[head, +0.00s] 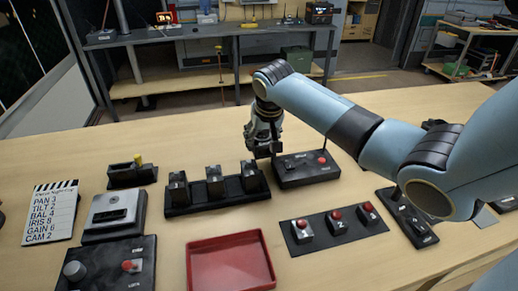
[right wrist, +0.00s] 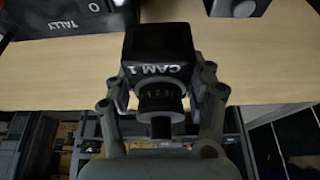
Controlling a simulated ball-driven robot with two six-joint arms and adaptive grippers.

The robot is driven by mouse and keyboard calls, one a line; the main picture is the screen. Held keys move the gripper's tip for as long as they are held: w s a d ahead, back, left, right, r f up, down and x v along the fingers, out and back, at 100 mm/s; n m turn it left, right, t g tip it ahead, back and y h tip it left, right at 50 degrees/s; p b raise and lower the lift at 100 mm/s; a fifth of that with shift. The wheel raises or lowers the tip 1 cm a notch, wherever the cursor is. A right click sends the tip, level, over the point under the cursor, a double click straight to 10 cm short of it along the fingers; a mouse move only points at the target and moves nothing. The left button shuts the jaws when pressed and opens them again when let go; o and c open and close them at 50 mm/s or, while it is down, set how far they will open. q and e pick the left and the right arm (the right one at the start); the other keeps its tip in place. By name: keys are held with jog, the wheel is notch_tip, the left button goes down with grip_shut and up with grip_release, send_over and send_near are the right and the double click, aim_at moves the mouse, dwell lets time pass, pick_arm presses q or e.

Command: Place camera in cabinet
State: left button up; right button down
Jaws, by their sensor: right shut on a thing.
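My right gripper (head: 264,146) reaches over the wooden table from the right, beside a black box with a red button. In the right wrist view, its two fingers close on either side of a dark camera (right wrist: 160,45) labelled "CAM 1", with its lens barrel toward me. In the head view the held camera is hard to make out among the gripper parts. My left gripper is not in the head view. I cannot clearly identify a cabinet; an open wooden shelf unit (head: 361,20) stands at the far back right.
A black rack (head: 218,203) with three dark blocks lies left of the gripper. A red tray (head: 230,262), a red-button panel (head: 336,230), a control box (head: 110,265) and a cue card (head: 52,211) share the table. A metal bench (head: 200,33) stands behind.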

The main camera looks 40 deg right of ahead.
jog(key=shift+w+a+f, duration=0.4)
jog(key=shift+w+a, duration=0.05)
jog(key=shift+a, duration=0.1)
jog(key=shift+f, duration=2)
jog(key=shift+f, duration=0.1)
jog(key=shift+c, duration=2.3)
grip_release()
jog(key=shift+s, duration=0.1)
